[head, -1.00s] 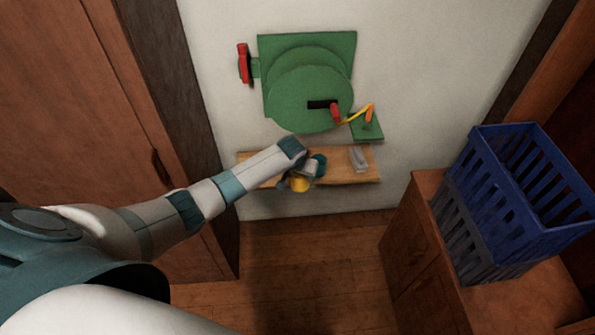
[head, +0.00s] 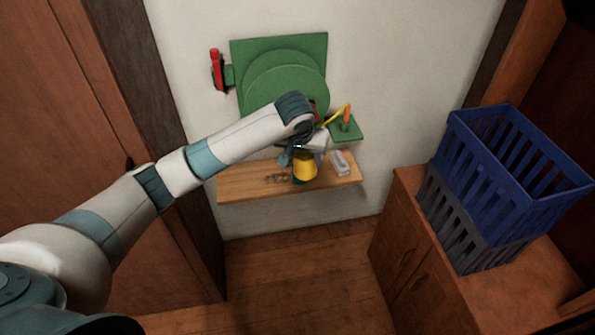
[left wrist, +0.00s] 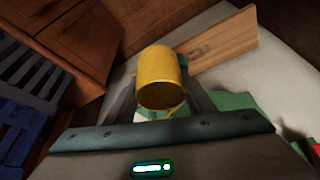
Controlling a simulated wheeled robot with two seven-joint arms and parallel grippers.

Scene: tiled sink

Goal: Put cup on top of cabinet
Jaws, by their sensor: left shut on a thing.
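The yellow cup (head: 305,166) is held by my left gripper (head: 298,158), in front of the wooden wall shelf (head: 240,183). In the left wrist view the cup (left wrist: 160,78) sits between the two fingers of the left gripper (left wrist: 158,92), its opening facing the camera. The wooden cabinet (head: 410,235) stands at the right, apart from the cup; it also shows at the upper left of the left wrist view (left wrist: 75,45). My right gripper is in neither view.
Blue crates (head: 480,190) stand on the cabinet and take up much of its top. A clear small object (head: 340,163) rests on the shelf's right end. A green wall-mounted device (head: 270,65) is above the shelf. A wooden door (head: 60,120) is at the left.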

